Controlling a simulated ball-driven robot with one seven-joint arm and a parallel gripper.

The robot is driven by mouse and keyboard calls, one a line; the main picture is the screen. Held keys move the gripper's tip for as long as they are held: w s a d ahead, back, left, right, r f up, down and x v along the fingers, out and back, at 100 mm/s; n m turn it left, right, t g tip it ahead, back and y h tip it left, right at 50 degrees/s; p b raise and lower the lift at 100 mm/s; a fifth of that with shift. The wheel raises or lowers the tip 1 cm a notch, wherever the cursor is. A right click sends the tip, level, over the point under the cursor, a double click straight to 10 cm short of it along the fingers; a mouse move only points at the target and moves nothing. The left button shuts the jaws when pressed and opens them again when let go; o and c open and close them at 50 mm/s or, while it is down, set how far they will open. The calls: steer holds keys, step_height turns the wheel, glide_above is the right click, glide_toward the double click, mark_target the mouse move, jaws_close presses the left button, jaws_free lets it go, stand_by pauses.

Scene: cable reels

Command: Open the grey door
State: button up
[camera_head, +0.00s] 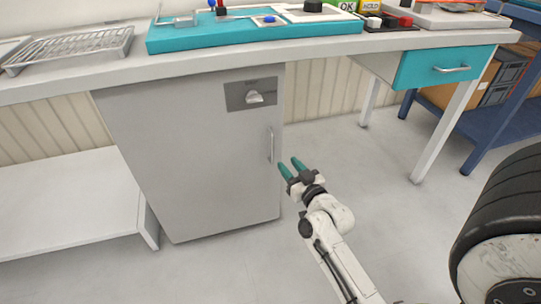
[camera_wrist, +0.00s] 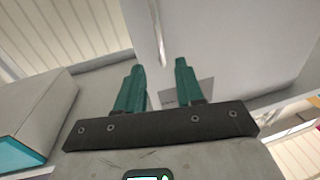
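The grey door (camera_head: 195,165) is the front of a cabinet under the worktop and looks shut. Its slim vertical metal handle (camera_head: 270,145) is near the door's right edge. Above the handle is a dark plate with a metal latch-like piece (camera_head: 255,97). My gripper (camera_head: 289,163) is just right of and a little below the handle in the head view, with its two green fingers apart and empty. In the wrist view, my gripper (camera_wrist: 159,66) is open, and the handle (camera_wrist: 157,30) lies ahead between the fingertips, apart from them.
The worktop (camera_head: 190,64) above carries a turquoise board (camera_head: 240,36) and a wire rack (camera_head: 75,48). A turquoise drawer (camera_head: 445,67) is at upper right. A low white shelf (camera_head: 65,205) stands left, a black tyre (camera_head: 505,220) right. The floor before the door is clear.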

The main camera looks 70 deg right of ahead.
mark_target(273, 147)
steer(key=b+x, duration=0.2)
steer(key=x, duration=0.7)
steer(key=shift+w+d, duration=0.2)
jaws_close()
stand_by(0.4)
